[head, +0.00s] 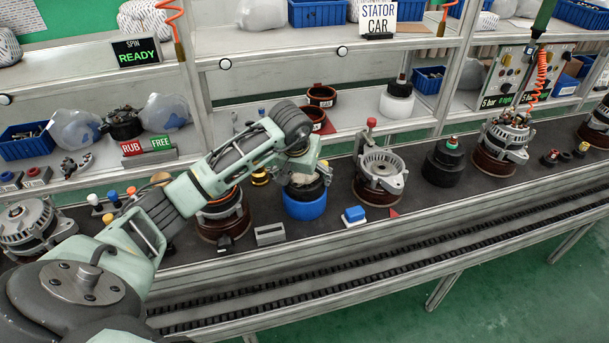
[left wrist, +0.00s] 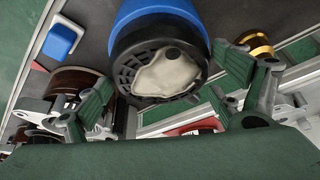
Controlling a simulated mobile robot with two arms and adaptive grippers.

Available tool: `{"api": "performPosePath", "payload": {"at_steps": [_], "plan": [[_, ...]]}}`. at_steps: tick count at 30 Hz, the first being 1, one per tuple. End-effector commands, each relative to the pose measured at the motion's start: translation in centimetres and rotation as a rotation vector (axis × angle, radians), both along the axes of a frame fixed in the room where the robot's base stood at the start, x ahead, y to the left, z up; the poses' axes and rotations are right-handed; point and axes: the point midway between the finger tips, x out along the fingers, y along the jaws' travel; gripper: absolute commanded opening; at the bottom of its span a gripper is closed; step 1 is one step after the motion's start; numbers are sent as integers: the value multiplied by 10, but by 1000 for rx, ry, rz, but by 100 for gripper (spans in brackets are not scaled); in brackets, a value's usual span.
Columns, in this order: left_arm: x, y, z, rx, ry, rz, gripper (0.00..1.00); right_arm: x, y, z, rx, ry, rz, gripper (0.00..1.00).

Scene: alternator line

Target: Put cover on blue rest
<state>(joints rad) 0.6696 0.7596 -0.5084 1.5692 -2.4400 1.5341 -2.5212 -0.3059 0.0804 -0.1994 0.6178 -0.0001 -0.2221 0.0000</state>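The blue rest (head: 305,208) is a round blue block on the dark bench, in the middle of the head view. It also shows in the left wrist view (left wrist: 152,10). A black slotted cover (left wrist: 128,72) with a pale irregular patch in its middle sits on top of the blue rest. In the head view the cover (head: 306,190) is partly hidden by my left gripper (head: 306,172). In the left wrist view the left gripper (left wrist: 165,88) has its green-padded fingers spread on either side of the cover, apart from it. My right gripper is out of view.
A copper-wound alternator (head: 380,172) stands right of the rest, and another (head: 222,215) stands left. A small blue block (head: 354,214) and a grey block (head: 270,234) lie near the front edge. Shelving runs behind.

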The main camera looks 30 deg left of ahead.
Motion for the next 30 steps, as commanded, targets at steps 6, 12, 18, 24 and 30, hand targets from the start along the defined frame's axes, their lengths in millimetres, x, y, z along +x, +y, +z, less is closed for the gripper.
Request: {"api": "performPosePath", "payload": {"at_steps": [6, 12, 18, 24, 30], "plan": [[0, 0, 0, 0, 1, 0, 100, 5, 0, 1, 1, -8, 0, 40], [0, 0, 0, 0, 1, 0, 100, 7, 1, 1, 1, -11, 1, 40], [-1, 0, 8, 0, -1, 0, 100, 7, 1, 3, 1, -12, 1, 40], [-15, -3, 42, 3, -4, -1, 100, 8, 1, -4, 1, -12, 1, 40], [-31, -8, 82, 2, -5, 0, 100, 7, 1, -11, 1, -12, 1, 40]]}}
